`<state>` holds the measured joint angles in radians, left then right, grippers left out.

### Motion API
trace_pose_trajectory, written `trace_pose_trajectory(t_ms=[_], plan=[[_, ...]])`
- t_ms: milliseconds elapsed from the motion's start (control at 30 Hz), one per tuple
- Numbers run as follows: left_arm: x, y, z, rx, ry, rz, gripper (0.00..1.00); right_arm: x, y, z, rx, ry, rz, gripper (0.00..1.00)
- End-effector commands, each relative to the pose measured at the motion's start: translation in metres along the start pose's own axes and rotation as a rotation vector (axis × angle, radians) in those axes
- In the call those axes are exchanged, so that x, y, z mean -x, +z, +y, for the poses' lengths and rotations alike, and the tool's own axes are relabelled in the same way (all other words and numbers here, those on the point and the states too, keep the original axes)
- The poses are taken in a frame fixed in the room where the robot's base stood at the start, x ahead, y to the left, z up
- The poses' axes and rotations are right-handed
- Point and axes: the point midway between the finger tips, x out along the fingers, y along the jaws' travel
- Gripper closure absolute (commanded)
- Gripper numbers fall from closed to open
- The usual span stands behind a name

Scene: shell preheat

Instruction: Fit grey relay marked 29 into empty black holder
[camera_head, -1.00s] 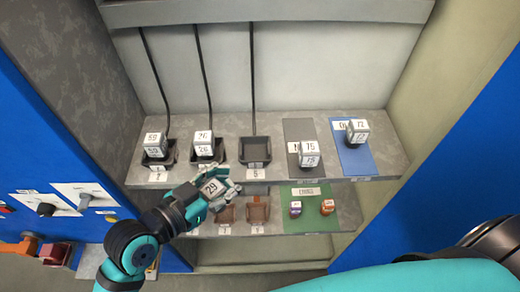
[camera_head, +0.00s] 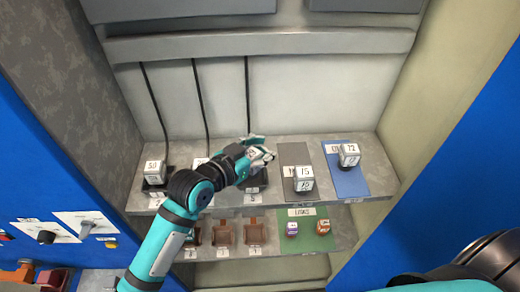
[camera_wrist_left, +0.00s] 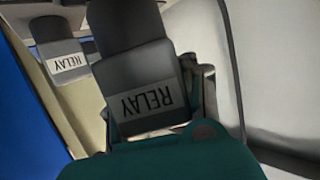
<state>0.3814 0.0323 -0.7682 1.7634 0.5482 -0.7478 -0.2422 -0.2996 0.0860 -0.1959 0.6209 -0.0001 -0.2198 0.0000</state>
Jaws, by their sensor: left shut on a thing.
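My left gripper (camera_head: 262,152) is shut on the grey relay marked 29 (camera_head: 255,155), over the third place from the left on the upper shelf. Fingers cover most of the relay. In the left wrist view the held relay (camera_wrist_left: 150,85) is dark grey, with an upside-down RELAY label. The black holder marked 5 (camera_head: 256,186) lies just below the gripper, mostly hidden by it and the relay. I cannot tell whether the relay touches the holder. My right gripper is not in view.
Relay 15 (camera_head: 304,179) stands on a dark mat, relay 72 (camera_head: 349,154) on a blue mat (camera_head: 352,185). Brown holders (camera_head: 224,234) and a green mat (camera_head: 318,239) occupy the lower shelf.

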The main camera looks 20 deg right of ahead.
Motion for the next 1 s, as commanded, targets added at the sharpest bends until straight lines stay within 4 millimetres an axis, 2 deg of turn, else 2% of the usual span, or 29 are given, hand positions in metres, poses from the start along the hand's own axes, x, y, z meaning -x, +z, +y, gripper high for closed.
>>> trace_pose_trajectory(t_ms=[167, 433, 900, 933, 1000], plan=[[-0.010, 0.000, -0.009, 0.002, 0.000, 0.000, 1.00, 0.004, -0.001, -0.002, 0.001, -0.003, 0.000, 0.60], [-0.018, 0.030, -0.009, 0.002, -0.002, 0.000, 1.00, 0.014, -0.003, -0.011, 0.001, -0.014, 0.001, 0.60], [-0.021, 0.039, -0.008, 0.000, -0.002, 0.001, 1.00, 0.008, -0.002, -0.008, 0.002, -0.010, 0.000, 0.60], [-0.021, 0.038, -0.008, 0.000, -0.001, 0.001, 0.83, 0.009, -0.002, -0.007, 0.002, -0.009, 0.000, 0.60], [-0.020, 0.038, -0.008, 0.000, -0.001, 0.000, 0.74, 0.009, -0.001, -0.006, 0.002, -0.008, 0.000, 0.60]])
